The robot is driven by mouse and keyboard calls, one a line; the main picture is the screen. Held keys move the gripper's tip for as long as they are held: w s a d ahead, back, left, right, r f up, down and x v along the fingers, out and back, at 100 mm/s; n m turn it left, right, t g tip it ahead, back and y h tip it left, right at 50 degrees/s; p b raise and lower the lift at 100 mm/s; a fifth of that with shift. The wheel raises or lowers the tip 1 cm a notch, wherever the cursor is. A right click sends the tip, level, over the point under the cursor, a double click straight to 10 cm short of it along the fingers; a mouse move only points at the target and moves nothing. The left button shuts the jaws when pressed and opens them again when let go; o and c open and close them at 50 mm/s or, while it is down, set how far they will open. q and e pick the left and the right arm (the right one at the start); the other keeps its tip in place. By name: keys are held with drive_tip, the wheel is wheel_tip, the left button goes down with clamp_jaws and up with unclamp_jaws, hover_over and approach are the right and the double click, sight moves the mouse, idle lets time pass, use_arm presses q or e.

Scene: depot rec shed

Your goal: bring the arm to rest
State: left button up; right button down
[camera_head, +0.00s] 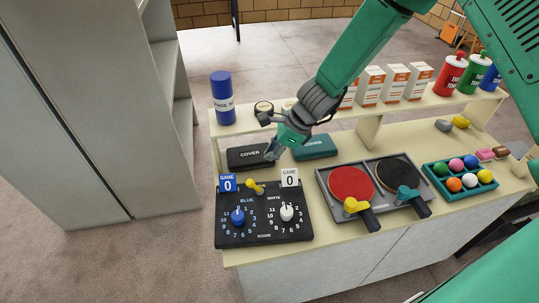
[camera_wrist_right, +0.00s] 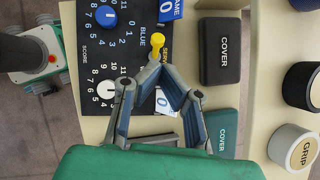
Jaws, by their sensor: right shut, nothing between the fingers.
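My right arm (camera_head: 365,45) is green and grey and reaches in from the upper right in the head view. Its gripper (camera_head: 270,153) hangs over the shelf top, above the black scoreboard's far edge and near the black cover box. In the wrist view, the gripper's fingertips (camera_wrist_right: 157,67) meet with nothing between them. The yellow-knobbed lever (camera_wrist_right: 158,40) of the scoreboard shows just beyond the tips; I cannot tell the height gap. My left gripper is not in view.
The scoreboard (camera_head: 263,228), black cover box (camera_head: 249,157), teal cover box (camera_head: 316,146), paddle tray (camera_head: 325,192) and ball tray (camera_head: 440,183) crowd the counter. A blue can (camera_head: 222,98) and several cartons (camera_head: 395,82) stand behind. A grey cabinet (camera_head: 90,110) rises left; floor lies between.

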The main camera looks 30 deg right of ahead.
drive_tip(key=shift+a+r, duration=0.1)
drive_tip(key=shift+s+a, duration=0.1)
drive_tip(key=shift+a, duration=0.05)
drive_tip(key=s+f+n, duration=0.1)
drive_tip(key=s+f, duration=0.1)
drive_tip(key=s+d+f+n+g+h, duration=0.1)
drive_tip(key=s+f, duration=0.1)
drive_tip(key=s, duration=0.1)
drive_tip(key=s+f+n+h, duration=0.1)
drive_tip(key=s+f+n, duration=0.1)
drive_tip(key=s, duration=0.1)
drive_tip(key=shift+d+f+g, duration=0.15)
drive_tip(key=shift+d+g, duration=0.15)
drive_tip(key=shift+d, duration=0.05)
drive_tip(key=s+d+f+n+g+h, duration=0.1)
drive_tip(key=s+d+f+n+h, duration=0.15)
drive_tip(key=s+n, duration=0.9)
drive_tip(key=s+d+f+n+g+h, duration=0.1)
drive_tip(key=s+f+n, duration=0.3)
drive_tip(key=s+n, duration=0.75)
wheel_tip(320, 180, down, 18)
drive_tip(key=a+m+t+b, duration=0.1)
drive_tip(key=m+b, duration=0.1)
drive_tip(key=b, duration=1.7)
drive_tip(key=shift+s+a+m, duration=0.15)
drive_tip(key=shift+s+m, duration=0.2)
drive_tip(key=shift+m, duration=0.05)
drive_tip(key=shift+y, duration=0.25)
